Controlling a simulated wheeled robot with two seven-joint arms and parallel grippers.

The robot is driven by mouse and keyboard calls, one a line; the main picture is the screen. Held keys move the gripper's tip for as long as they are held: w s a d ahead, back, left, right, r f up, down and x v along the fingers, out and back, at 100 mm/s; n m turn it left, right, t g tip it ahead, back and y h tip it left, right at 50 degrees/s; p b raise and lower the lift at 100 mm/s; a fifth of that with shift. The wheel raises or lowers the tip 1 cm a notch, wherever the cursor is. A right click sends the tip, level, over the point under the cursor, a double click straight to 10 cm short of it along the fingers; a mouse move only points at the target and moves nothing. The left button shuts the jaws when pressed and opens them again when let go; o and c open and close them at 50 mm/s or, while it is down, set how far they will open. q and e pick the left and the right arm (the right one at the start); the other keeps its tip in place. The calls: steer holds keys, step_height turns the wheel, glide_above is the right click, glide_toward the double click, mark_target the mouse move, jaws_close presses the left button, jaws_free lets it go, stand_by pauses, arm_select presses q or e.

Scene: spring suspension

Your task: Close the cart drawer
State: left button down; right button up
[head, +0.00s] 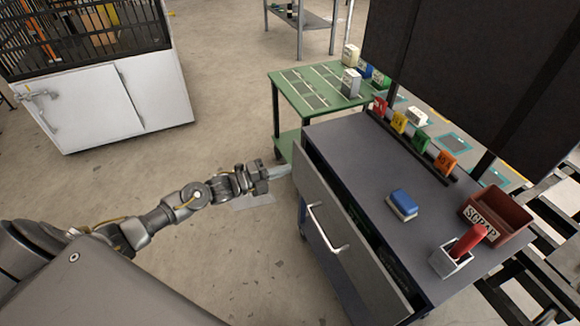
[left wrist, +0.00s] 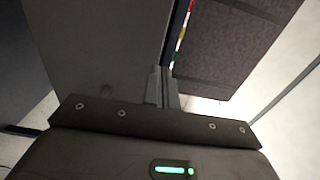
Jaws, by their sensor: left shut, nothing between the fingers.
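The cart (head: 375,165) has a dark grey top and stands at the right. Its drawer (head: 355,262) has a grey front with a light bar handle (head: 327,230). The drawer front stands out from the cart body, and a dark gap shows behind it. My left gripper (head: 280,171) is shut and empty, its fingertips close to the far end of the drawer front. I cannot tell whether they touch it. In the left wrist view, the shut fingers (left wrist: 162,86) show beside a grey panel. My right gripper is not in view.
On the cart top are a blue-and-white block (head: 402,204), a red scrap bin (head: 497,217), a white holder with a red item (head: 451,260), and a rack of coloured tags (head: 420,141). A green table (head: 316,88) stands behind. Floor left of the cart is clear.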

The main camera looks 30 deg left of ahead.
arm_select(q)
steer(key=v, duration=0.8)
